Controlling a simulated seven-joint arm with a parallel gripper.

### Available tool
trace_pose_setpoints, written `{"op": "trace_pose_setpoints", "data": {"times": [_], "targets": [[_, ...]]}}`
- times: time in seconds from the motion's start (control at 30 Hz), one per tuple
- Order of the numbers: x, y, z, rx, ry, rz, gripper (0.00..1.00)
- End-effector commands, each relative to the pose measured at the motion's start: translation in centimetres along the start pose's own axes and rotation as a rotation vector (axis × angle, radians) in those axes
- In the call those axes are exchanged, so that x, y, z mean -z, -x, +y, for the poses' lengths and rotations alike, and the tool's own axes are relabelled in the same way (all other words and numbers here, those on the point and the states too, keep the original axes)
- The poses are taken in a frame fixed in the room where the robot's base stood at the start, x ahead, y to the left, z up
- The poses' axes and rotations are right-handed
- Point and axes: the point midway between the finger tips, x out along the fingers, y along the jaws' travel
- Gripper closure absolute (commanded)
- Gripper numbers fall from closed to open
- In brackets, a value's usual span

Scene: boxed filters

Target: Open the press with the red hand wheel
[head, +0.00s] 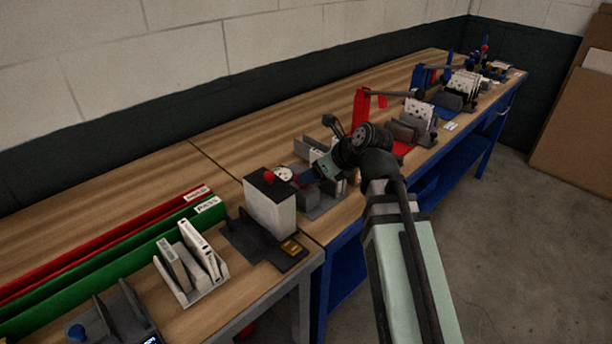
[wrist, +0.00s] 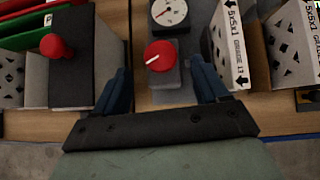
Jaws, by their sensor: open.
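In the wrist view a round red wheel (wrist: 160,55) with a white line sits on a grey block (wrist: 165,82). A white dial gauge (wrist: 170,11) is just beyond it and also shows in the head view (head: 283,174). My gripper (wrist: 161,68) is open, with one blue finger on each side of the wheel and a gap on both sides. I cannot tell whether the fingertips are at the wheel's height. In the head view my gripper (head: 307,178) reaches down at this block, and the arm and fingers hide the wheel.
A tall white box (head: 270,209) with a dark top and red knob (wrist: 58,46) stands close left of my gripper. White boxed filters (wrist: 232,45) stand close right. Red presses (head: 361,110) are farther along the bench. Bare wood (head: 130,210) lies toward the wall.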

Motion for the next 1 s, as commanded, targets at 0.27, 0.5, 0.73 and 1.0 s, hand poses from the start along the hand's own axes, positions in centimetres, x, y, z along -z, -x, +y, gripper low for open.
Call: {"op": "trace_pose_setpoints", "data": {"times": [0.27,0.5,0.73,1.0], "targets": [[0.0,-3.4,0.0,-0.001,0.0,0.001,0.27],[0.0,-4.8,0.0,0.0,0.001,0.0,0.27],[0.0,-4.9,0.0,0.0,0.001,0.0,0.27],[0.0,-4.9,0.0,0.0,0.0,0.0,0.42]]}}
